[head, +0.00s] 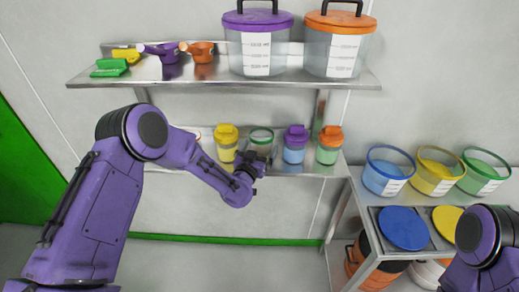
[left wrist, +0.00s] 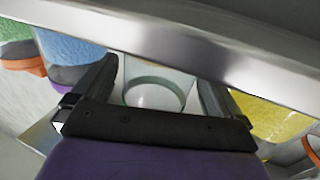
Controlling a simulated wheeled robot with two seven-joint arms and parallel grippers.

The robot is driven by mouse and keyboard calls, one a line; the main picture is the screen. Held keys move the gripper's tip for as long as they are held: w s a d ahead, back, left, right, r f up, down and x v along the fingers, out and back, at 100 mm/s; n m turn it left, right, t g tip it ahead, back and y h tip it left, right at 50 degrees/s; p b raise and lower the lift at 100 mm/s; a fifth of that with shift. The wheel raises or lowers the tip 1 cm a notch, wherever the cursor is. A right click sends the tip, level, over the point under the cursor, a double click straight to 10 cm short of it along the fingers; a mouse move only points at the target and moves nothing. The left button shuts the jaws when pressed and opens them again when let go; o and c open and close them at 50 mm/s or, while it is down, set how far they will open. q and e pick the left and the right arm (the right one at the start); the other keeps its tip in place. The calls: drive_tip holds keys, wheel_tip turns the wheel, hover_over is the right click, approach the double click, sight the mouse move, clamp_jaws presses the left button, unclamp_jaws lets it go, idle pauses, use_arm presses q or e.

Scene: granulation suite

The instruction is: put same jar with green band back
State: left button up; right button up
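The jar with the green band (head: 262,136) stands on the lower shelf between the yellow-lidded jar (head: 226,143) and the purple-lidded jar (head: 294,146). It looks clear, with a green ring near its top and no coloured lid. My left gripper (head: 258,163) is at the front of this jar and hides its lower part. In the left wrist view, my left gripper (left wrist: 155,98) has its fingers spread, one on each side of the jar (left wrist: 153,94), with narrow gaps showing. My right arm shows at lower right; its gripper is out of view.
An orange-lidded jar (head: 329,146) stands farther right. A side rack at right holds several open tubs and lids.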

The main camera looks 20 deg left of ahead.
use_arm(q)
drive_tip(key=shift+r, duration=0.15)
drive_tip(key=s+b, duration=0.4)
drive_tip(key=s, duration=0.7)
drive_tip(key=s+a+f+n+g+y, duration=0.1)
drive_tip(key=s+a+f+g, duration=0.15)
drive_tip(key=s+f, duration=0.5)
drive_tip(key=s+a+f+n+g+y, duration=0.15)
drive_tip(key=s+f+g, duration=0.3)
drive_tip(key=f, duration=0.55)
drive_tip(key=s+a+f+n+g, duration=0.1)
drive_tip(key=s+a+f+g, duration=0.1)
drive_tip(key=s, duration=0.5)
drive_tip(key=s+a+f+n+g+y, duration=0.1)
drive_tip(key=s+f+n+g, duration=0.1)
drive_tip(key=s, duration=0.6)
drive_tip(key=s+a+f+n+g, duration=0.1)
drive_tip(key=s+a+f+g, duration=0.1)
drive_tip(key=s+f, duration=0.4)
drive_tip(key=shift+s+a+n+g, duration=0.35)
drive_tip(key=shift+s+g, duration=0.55)
drive_tip(key=shift+s, duration=0.2)
drive_tip(key=shift+f+y, duration=0.1)
drive_tip(key=shift+y, duration=0.15)
